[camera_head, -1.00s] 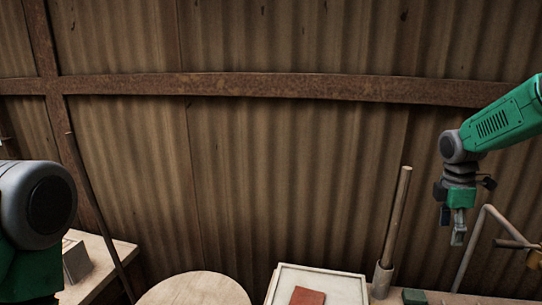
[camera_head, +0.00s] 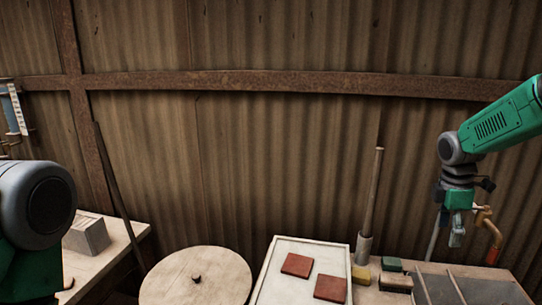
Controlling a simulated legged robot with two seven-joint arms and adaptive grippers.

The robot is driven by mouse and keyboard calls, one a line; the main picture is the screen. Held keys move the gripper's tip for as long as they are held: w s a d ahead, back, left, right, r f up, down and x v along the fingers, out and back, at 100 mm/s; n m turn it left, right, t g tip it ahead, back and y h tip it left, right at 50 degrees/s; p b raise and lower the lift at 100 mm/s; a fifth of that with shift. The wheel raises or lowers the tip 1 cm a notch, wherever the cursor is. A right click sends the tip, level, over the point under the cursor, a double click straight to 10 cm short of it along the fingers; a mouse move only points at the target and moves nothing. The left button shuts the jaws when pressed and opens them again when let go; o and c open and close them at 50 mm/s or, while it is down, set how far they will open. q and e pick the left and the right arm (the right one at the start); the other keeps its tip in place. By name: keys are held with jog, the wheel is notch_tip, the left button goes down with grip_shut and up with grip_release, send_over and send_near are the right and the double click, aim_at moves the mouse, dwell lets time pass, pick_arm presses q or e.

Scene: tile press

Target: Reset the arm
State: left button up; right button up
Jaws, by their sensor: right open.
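My right arm comes in from the right, green with grey joints. Its gripper (camera_head: 457,232) hangs pointing down at the right, in the air above the bench, with nothing seen in it. It is open. My left arm shows only as a grey and green joint at the left edge, and its gripper is out of view.
A white tray (camera_head: 281,257) holds two red tiles (camera_head: 297,265). A round wooden disc (camera_head: 180,285) lies left of it. Green blocks (camera_head: 392,264), a yellow block (camera_head: 361,275) and a divided bin (camera_head: 470,288) stand right. A stick (camera_head: 373,190) stands upright behind. A corrugated wall closes the back.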

jog(key=s+a+f+m+y, duration=0.1)
jog(key=s+a+f+m, duration=0.1)
jog(key=s+a+f, duration=0.35)
jog(key=s+a+f+m, duration=0.2)
jog(key=s+f, duration=0.1)
jog(key=f, duration=0.6)
jog(key=s+a+f+m+y, duration=0.1)
jog(key=s+a+f+m, duration=0.1)
jog(key=s+a+f, duration=0.35)
jog(key=s+a+f+m, duration=0.2)
jog(key=s+m, duration=0.1)
jog(key=s, duration=0.5)
jog(key=s+a+f+m, duration=0.1)
jog(key=s+f+m, duration=0.2)
jog(key=s, duration=0.5)
jog(key=s+a+f+m, duration=0.2)
jog(key=s+m, duration=0.1)
jog(key=s, duration=0.5)
pick_arm(q)
notch_tip(320, 180, down, 22)
jog(key=b, duration=2.2)
jog(key=shift+w, duration=0.25)
pick_arm(e)
notch_tip(320, 180, down, 22)
jog(key=w+a+n+t, duration=0.1)
jog(key=w, duration=0.1)
jog(key=shift+r+h, duration=0.15)
jog(key=shift+h, duration=0.15)
